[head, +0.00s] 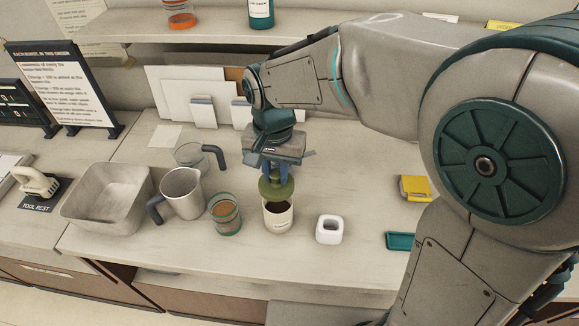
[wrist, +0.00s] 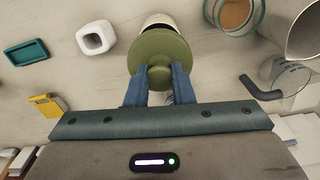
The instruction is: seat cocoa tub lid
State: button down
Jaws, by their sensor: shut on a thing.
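My gripper (head: 276,172) is shut on the knob of the round olive-green lid (head: 275,189). In the wrist view the lid (wrist: 160,48) fills the space ahead of the blue fingers, with its knob between them (wrist: 159,76). The cocoa tub (head: 278,221) is a cream cup-shaped tub standing open on the counter, with dark powder inside. The lid hangs just above the tub's far rim, and the dark opening shows in front of it. In the wrist view the tub (wrist: 158,18) is mostly hidden behind the lid.
A glass jar with brown contents (head: 225,216) stands close left of the tub, and a white square holder (head: 329,229) close right. A metal pitcher (head: 183,194), a clear jug (head: 190,155) and a grey bin (head: 107,199) are farther left. A teal tray (head: 400,241) and yellow box (head: 415,188) lie right.

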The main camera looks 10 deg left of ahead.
aim_at(277, 189)
dwell(0.4)
jog(key=shift+f+b, duration=1.6)
jog(key=shift+f, duration=0.65)
jog(key=shift+f, duration=0.2)
jog(key=shift+f+b, duration=0.65)
jog(key=shift+f, duration=0.05)
jog(key=c, duration=1.2)
grip_release()
jog(key=shift+o, duration=0.2)
jog(key=shift+r, duration=0.1)
notch_tip(277, 189, up, 14)
jog(key=shift+f, duration=0.2)
